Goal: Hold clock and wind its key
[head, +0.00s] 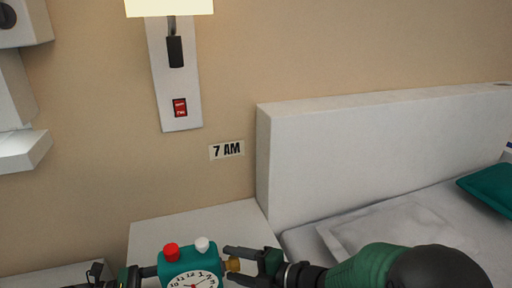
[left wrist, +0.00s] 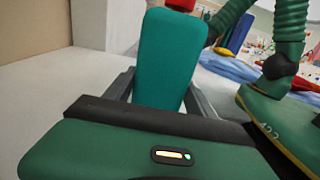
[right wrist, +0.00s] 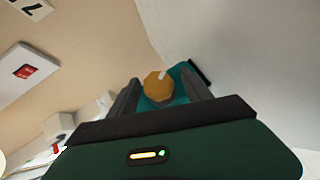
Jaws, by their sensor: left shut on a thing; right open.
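The teal clock (head: 190,268) is at the bottom of the head view, with a white dial, a red button (head: 171,252) and a white button on top. My left gripper (head: 150,272) is shut on the clock from the left; the clock's teal side (left wrist: 167,55) fills the middle of the left wrist view, between the fingers. The brass key (head: 232,264) sticks out on the clock's right side. My right gripper (head: 240,258) is open, its fingertips at the key. In the right wrist view the key (right wrist: 158,86) lies between the two fingers; contact is unclear.
A white bedside surface (head: 190,222) is behind the clock. The white headboard (head: 370,140) and bed with pillows stand at right. A wall lamp with a red switch (head: 180,107) and a "7 AM" label (head: 227,150) are on the wall. White shelves (head: 20,150) are at left.

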